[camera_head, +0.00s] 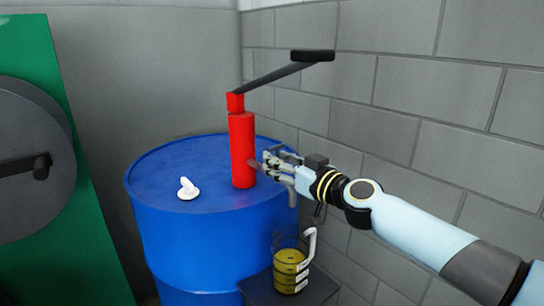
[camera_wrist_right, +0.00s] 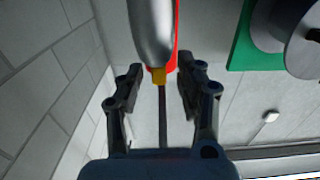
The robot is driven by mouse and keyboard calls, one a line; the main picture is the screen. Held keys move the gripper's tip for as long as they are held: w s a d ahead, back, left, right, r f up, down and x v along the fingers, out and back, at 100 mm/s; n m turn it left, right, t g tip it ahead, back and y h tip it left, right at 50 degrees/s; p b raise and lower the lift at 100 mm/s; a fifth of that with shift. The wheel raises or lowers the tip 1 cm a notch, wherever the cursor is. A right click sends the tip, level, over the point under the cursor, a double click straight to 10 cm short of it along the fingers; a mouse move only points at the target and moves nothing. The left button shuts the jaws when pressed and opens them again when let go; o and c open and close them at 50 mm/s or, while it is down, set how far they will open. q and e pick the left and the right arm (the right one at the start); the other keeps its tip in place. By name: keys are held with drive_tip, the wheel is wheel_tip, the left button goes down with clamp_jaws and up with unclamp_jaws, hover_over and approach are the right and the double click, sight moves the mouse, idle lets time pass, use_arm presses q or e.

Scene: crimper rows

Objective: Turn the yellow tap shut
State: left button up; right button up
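The yellow tap (camera_wrist_right: 158,76) shows in the right wrist view as a small yellow block at the end of a grey metal spout, in front of the red pump. The red pump (camera_head: 242,150) stands upright on the blue drum (camera_head: 190,240) in the head view. My right gripper (camera_head: 270,160) is beside the pump and hides the tap there. In the wrist view my right gripper (camera_wrist_right: 160,80) is open, its fingers on either side of the yellow block with a gap to each. My left gripper is not in view.
A measuring jug (camera_head: 290,268) with yellowish liquid stands on a dark stand below the spout. The pump's black crank (camera_head: 310,56) reaches up right. A white cap (camera_head: 188,189) sits on the drum. A grey block wall is behind; a green panel (camera_head: 70,200) is left.

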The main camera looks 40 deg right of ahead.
drive_tip(key=shift+w, duration=1.25)
clamp_jaws()
